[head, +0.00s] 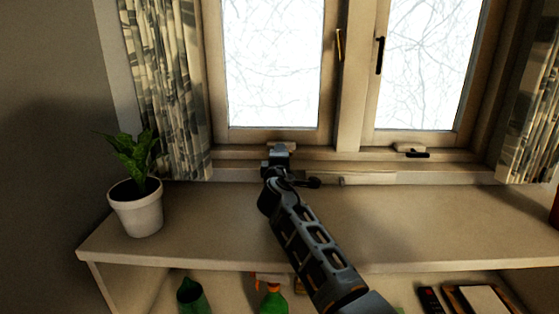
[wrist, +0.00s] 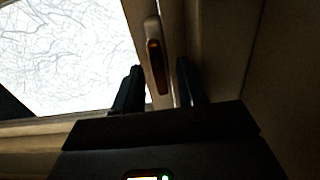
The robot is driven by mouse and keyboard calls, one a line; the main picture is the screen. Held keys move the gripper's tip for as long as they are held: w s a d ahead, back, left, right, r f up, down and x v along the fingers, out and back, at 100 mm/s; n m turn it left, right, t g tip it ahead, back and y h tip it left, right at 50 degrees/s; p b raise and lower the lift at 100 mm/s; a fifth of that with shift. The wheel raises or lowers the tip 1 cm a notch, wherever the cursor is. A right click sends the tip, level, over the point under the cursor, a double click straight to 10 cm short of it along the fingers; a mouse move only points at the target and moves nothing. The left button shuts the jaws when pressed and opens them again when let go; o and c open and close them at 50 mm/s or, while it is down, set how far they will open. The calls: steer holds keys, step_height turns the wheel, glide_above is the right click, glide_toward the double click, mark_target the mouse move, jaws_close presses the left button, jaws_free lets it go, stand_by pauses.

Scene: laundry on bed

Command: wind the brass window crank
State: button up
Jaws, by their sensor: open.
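In the head view, my gripper (head: 279,152) is at the bottom rail of the left window sash, in front of a pale crank housing (head: 290,146) that it mostly covers. In the wrist view, an elongated pale fitting with a brass-coloured part, which looks like the brass crank (wrist: 155,65), shows between and beyond the two dark fingertips of my gripper (wrist: 160,82). The fingers are apart, one on each side of it in the picture. I cannot tell whether either finger touches it. The wrist view is dark around the fitting.
A brass-coloured handle (head: 339,44) and a black handle (head: 379,55) are on the window frames. A second pale housing with a black crank (head: 416,154) is at right. A potted plant (head: 136,205) stands at left. The shelf top (head: 430,220) is largely clear.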

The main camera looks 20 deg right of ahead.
steer(key=shift+c, duration=0.2)
jaws_close()
steer(key=shift+n, duration=0.3)
